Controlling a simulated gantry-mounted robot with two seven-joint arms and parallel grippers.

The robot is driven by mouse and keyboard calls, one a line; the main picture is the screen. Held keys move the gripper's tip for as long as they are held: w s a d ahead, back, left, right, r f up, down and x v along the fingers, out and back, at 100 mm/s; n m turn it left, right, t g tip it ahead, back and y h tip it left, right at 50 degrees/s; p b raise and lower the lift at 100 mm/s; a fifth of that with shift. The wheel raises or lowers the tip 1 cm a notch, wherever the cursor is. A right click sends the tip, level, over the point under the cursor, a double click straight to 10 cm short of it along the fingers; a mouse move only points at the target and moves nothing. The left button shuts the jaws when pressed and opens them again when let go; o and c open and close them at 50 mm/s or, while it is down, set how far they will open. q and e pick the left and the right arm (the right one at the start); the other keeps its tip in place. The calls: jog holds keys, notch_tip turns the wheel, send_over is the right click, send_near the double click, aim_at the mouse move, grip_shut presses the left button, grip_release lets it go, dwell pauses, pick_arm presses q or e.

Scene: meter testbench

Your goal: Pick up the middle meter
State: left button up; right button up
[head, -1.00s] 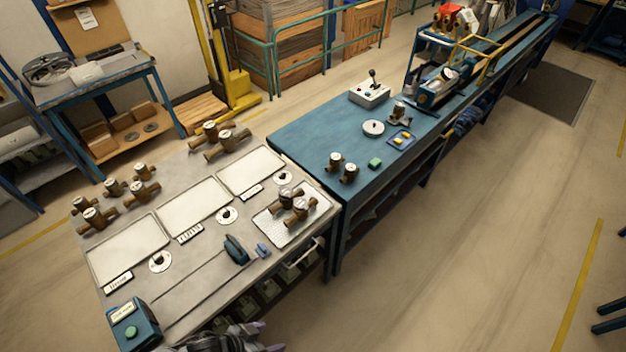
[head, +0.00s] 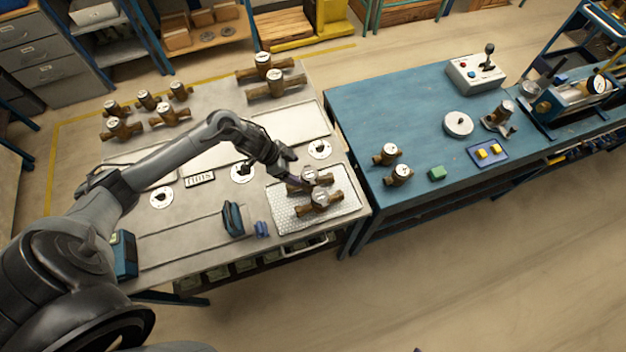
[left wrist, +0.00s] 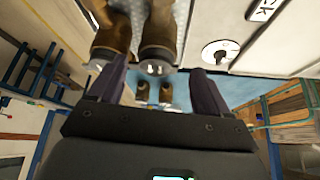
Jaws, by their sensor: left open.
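Two brass meters with white dials sit on a light textured tray (head: 283,221) at the right end of the grey bench: a rear one (head: 308,175) and a front one (head: 322,199). My left gripper (head: 291,178) is at the left end of the rear meter and partly covers it. In the left wrist view, the open gripper (left wrist: 158,72) has a brown pipe end (left wrist: 158,35) ahead, between its fingers. Another pipe end (left wrist: 111,32) is beside it, near the left finger. Contact cannot be told. Which meter is "the middle" is unclear. My right gripper is not in view.
Several small meters (head: 122,129) stand at the bench's back left, and two bigger ones (head: 274,84) at its back.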

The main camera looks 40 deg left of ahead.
aim_at(303, 174)
pick_arm(q)
jog(key=x, duration=0.5)
jog(key=shift+w+d+r, duration=0.1)
jog(key=shift+w+d, duration=0.1)
jog(key=shift+x, duration=2.5)
jog(key=shift+s, duration=0.2)
jog(key=c, duration=1.3)
jog(key=shift+r, duration=0.1)
jog(key=shift+c, duration=0.3)
